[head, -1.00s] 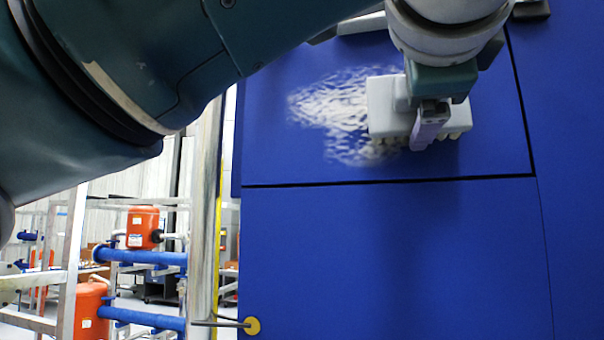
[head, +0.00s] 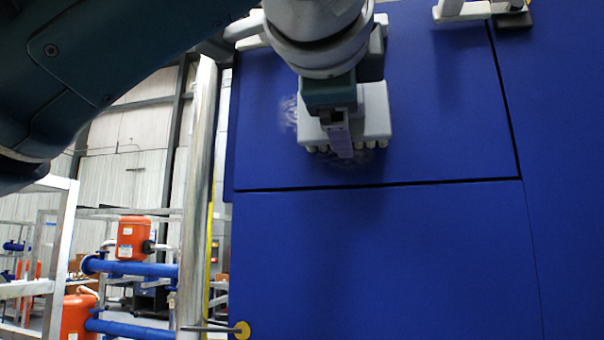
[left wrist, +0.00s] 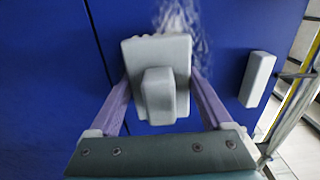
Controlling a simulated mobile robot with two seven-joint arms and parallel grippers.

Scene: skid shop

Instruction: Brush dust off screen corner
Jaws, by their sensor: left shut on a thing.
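A light grey brush (head: 376,112) with pale bristles along its lower edge is against the blue panel (head: 440,120). My left gripper (head: 337,130) is shut on the brush's raised grip. In the left wrist view both purple-grey fingers close on the brush (left wrist: 158,92) from the two sides. A patch of whitish dust (head: 288,112) shows on the panel just left of the brush. Dust also shows beyond the brush in the left wrist view (left wrist: 178,18). Part of the dust may be hidden behind the brush and gripper. My right gripper is not in view.
A white handle-like block (left wrist: 257,79) sticks out from the panel near its edge. A metal post (head: 203,180) stands left of the panel. A yellow disc with a rod (head: 242,330) is at the lower left. Orange tanks (head: 136,237) and blue pipes are in the background.

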